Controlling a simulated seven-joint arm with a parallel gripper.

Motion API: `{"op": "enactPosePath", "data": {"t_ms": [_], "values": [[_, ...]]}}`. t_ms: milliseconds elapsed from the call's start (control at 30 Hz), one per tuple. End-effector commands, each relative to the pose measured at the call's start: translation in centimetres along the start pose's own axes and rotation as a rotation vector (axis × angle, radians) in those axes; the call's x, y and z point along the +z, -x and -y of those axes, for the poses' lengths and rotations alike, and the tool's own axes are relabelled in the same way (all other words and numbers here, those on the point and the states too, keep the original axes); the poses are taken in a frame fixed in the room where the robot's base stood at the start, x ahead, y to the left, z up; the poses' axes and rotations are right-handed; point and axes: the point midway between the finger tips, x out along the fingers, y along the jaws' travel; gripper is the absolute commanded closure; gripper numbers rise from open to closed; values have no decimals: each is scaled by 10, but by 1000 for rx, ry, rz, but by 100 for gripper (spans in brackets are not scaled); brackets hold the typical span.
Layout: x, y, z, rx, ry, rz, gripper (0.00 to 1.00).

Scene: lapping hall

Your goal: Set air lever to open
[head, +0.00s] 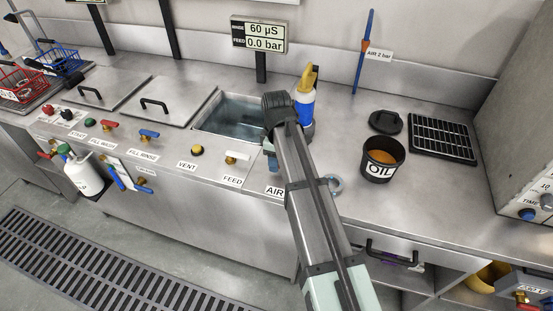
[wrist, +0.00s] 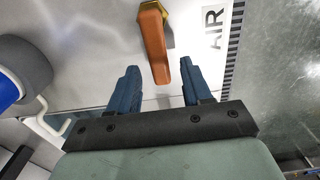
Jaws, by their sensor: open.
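The air lever (wrist: 153,48) is an orange handle on a brass nut, beside the AIR label (wrist: 213,28) in the wrist view. Its free end reaches down into the gap between my open fingers. My gripper (wrist: 157,75) has one blue finger on each side of the lever, with a visible gap on both sides. In the head view my gripper (head: 270,153) is at the bench's front edge above the AIR label (head: 274,190), and mostly hidden by my arm. The air lever is hidden there.
The FEED valve's white lever (head: 236,157) is just left of my gripper. A blue and yellow bottle (head: 306,97) stands behind it, near the open basin (head: 235,116). An oil pot (head: 381,163) is to the right. The display (head: 260,36) reads 60 µS and 0.0 bar.

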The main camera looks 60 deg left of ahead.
Motion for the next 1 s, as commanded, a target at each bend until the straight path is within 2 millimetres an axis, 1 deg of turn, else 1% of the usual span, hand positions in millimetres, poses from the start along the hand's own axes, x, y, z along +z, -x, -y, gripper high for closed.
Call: {"op": "enactPosePath", "data": {"t_ms": [100, 367, 467, 900, 1000], "values": [[0, -4, 0, 0, 0, 0, 51], [0, -5, 0, 0, 0, 0, 51], [0, -5, 0, 0, 0, 0, 59], [0, -4, 0, 0, 0, 0, 100], [0, -4, 0, 0, 0, 0, 100]]}}
